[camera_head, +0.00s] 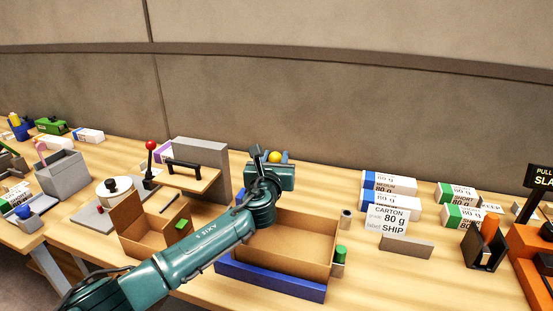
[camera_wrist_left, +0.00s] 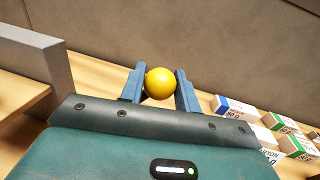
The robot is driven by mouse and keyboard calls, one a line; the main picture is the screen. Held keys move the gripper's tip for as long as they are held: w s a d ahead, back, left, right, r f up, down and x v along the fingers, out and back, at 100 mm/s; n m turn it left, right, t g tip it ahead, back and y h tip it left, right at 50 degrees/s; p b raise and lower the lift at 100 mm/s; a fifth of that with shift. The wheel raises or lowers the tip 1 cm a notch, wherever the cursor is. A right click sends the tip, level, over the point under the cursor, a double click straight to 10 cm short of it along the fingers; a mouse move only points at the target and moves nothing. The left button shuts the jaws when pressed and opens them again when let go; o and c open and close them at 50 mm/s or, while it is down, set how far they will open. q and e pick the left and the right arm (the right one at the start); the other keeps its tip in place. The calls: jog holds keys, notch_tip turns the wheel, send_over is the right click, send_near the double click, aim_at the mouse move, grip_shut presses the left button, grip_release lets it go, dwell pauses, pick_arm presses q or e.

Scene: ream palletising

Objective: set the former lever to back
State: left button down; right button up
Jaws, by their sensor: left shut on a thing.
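A yellow ball knob (camera_head: 274,157) stands behind the open carton (camera_head: 315,228) with the blue front bar; it looks like the former lever's knob. My left gripper (camera_head: 281,157) is shut on it. In the left wrist view the yellow ball (camera_wrist_left: 160,83) sits between the two blue fingers (camera_wrist_left: 160,87). The stem below the ball is hidden by my gripper, so the lever's tilt cannot be told. My left arm reaches across in front of the carton. My right gripper is not in view.
A lever with a red knob (camera_head: 150,145) stands further left beside a grey block (camera_head: 203,160) and a black-handled board (camera_head: 187,178). A smaller open carton (camera_head: 150,235) is left of my arm. Wrapped reams (camera_head: 390,187) and a carton label sign (camera_head: 388,219) are to the right.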

pick_arm(q)
jog(key=shift+w+a+r+n+p, duration=0.2)
jog(key=shift+a+r+n+p, duration=0.3)
jog(key=shift+a+p, duration=0.1)
jog(key=a+n, duration=0.1)
jog(key=a+n+p, duration=0.1)
jog(key=w+a+r+p, duration=0.1)
jog(key=shift+a+r+n+g, duration=0.1)
jog(key=shift+a+n+g, duration=0.2)
jog(key=shift+n, duration=0.1)
jog(key=shift+w+a+n+p, duration=0.25)
jog(key=shift+w+a+n, duration=0.1)
jog(key=shift+a+n, duration=0.4)
jog(key=shift+w+a+n+p, duration=0.25)
jog(key=shift+a+n, duration=0.3)
jog(key=shift+a, duration=0.4)
jog(key=shift+g, duration=0.3)
jog(key=c, duration=1.1)
grip_release()
jog(key=shift+o, duration=0.2)
jog(key=shift+s, duration=0.1)
